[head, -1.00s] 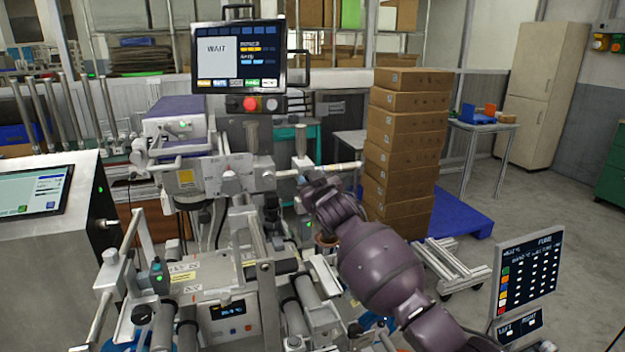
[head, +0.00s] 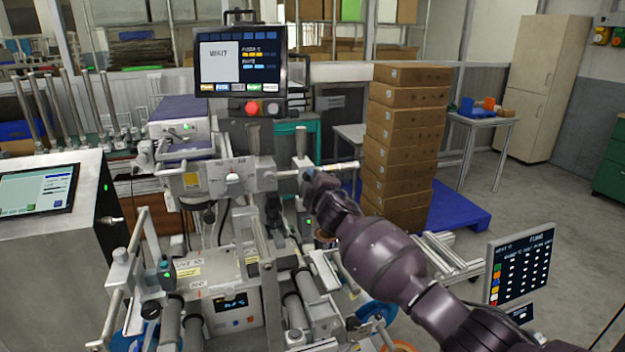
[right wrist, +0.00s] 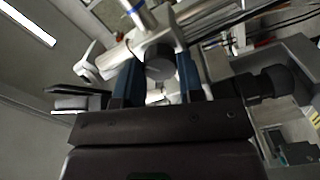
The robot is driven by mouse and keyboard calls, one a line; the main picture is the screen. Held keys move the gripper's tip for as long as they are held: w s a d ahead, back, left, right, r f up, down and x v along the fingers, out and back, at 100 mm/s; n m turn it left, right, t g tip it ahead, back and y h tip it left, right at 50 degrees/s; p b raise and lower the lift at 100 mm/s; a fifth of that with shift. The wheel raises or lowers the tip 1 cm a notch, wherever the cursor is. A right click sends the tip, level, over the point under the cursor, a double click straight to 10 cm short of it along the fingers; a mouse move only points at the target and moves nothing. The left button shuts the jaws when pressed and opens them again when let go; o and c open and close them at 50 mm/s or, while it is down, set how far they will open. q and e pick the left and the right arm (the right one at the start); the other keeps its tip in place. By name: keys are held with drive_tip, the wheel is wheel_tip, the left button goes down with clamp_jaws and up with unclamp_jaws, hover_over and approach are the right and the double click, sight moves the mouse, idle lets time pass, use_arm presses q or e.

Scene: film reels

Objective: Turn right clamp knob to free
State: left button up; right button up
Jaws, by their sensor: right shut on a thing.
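My right gripper (head: 308,190) is at the right end of the machine's horizontal shaft, just below the upright clamp block (head: 301,160). In the right wrist view its two dark blue fingers (right wrist: 160,84) are shut on a dark grey round knob (right wrist: 159,66), with a bright metal shaft beyond it. In the head view the gripper and wrist hide the knob. Whether the clamp is loose cannot be told. My left gripper is not in view.
A screen (head: 241,62) with a red button stands above the machine. Rollers (head: 298,310) and guide bars fill the space below the gripper. Stacked cardboard boxes (head: 405,140) stand behind my right arm. A small dark panel (head: 519,268) is at the lower right.

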drive_tip(key=n+p, duration=0.2)
drive_tip(key=n, duration=0.8)
drive_tip(key=shift+n, duration=0.5)
drive_tip(key=o, duration=0.9)
drive_tip(key=shift+s+p, duration=0.15)
drive_tip(key=shift+p, duration=0.15)
